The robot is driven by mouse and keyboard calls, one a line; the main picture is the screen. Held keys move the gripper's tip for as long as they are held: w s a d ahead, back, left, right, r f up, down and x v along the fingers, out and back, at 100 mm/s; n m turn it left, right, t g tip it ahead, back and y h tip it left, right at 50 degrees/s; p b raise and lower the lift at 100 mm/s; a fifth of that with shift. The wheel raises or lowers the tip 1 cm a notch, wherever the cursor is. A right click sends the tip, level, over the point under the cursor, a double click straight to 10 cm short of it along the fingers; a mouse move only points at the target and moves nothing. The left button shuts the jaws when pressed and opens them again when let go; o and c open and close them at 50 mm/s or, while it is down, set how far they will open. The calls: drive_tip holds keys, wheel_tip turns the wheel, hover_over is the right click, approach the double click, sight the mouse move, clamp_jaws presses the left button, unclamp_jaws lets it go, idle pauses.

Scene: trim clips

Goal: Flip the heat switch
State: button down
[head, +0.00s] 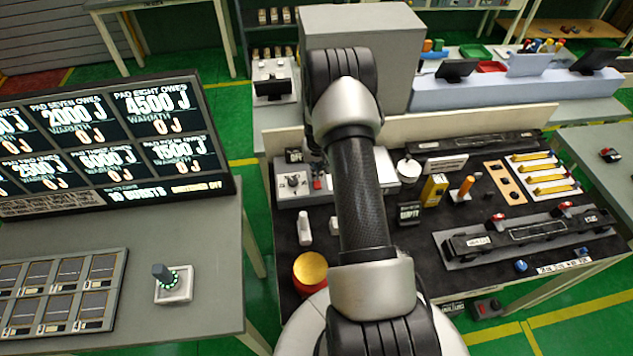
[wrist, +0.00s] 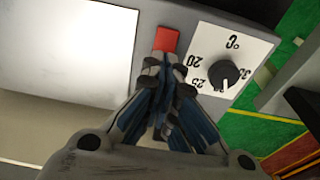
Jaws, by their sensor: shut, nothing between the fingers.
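The red switch (wrist: 165,39) is on a grey panel in the wrist view, at the upper middle. It also shows as a small red spot (head: 317,184) in the head view, beside my arm. My gripper (wrist: 163,66) is shut and empty, with its fingertips just below the red switch in the picture. I cannot tell whether the tips touch it. A black dial (wrist: 223,74) on a white °C scale is to the right of the switch. In the head view my gripper is mostly hidden behind my arm.
The grey control box (head: 288,200) stands on a dark-topped bench. A large grey block (head: 398,50) rises behind it. A yellow round pad (head: 310,268), a white plate (wrist: 90,45) and a long dark trim assembly (head: 520,235) are nearby. A display board (head: 110,140) stands left.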

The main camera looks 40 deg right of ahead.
drive_tip(key=shift+f+b, duration=0.95)
drive_tip(key=shift+f, duration=0.1)
idle(0.9)
drive_tip(key=shift+r, duration=0.1)
drive_tip(key=shift+r+p, duration=1.6)
drive_tip(key=shift+r, duration=1.85)
